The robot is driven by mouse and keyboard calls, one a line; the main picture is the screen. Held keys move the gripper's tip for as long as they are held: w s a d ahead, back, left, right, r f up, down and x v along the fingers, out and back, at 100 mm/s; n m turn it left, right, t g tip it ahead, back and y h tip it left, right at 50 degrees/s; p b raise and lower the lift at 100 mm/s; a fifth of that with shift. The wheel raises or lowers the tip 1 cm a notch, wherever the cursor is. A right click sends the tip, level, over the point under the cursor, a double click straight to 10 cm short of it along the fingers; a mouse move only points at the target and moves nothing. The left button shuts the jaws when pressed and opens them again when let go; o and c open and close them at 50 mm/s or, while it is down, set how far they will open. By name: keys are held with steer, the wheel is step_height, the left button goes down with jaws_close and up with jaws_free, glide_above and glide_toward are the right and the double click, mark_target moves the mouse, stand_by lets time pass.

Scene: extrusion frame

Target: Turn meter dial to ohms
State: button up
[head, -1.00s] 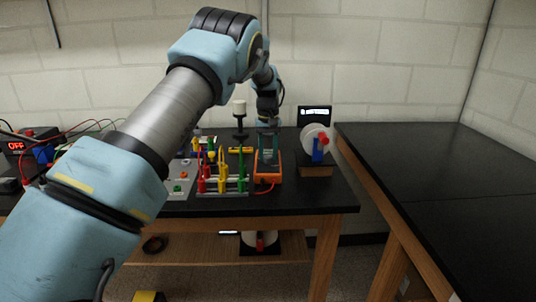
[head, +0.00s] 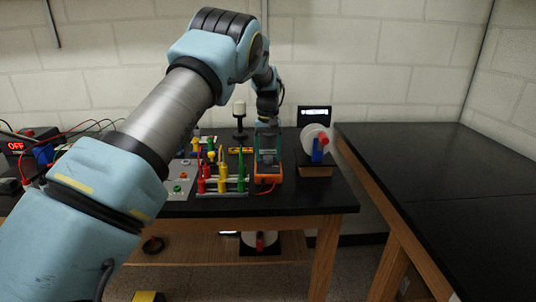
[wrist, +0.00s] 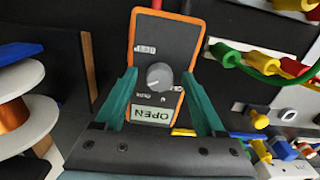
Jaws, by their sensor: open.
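The meter (head: 268,179) is a dark handheld unit with an orange rim on the bench, left of the spool stand. In the wrist view its dark face (wrist: 172,40) shows upside down. The dial's pointer mark is too small to read. My gripper (head: 267,152) is above the meter.
A rack of red, yellow and green plugs (head: 222,182) stands close left of the meter. The spool (head: 315,143) stands close right. A power supply (head: 16,146) with red "OFF" is far left. The right-hand bench (head: 440,180) is bare.

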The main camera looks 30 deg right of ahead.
mark_target(268, 157)
step_height(268, 157, up, 11)
steer(key=b, duration=0.3)
steer(key=shift+f, duration=0.1)
stand_by(0.4)
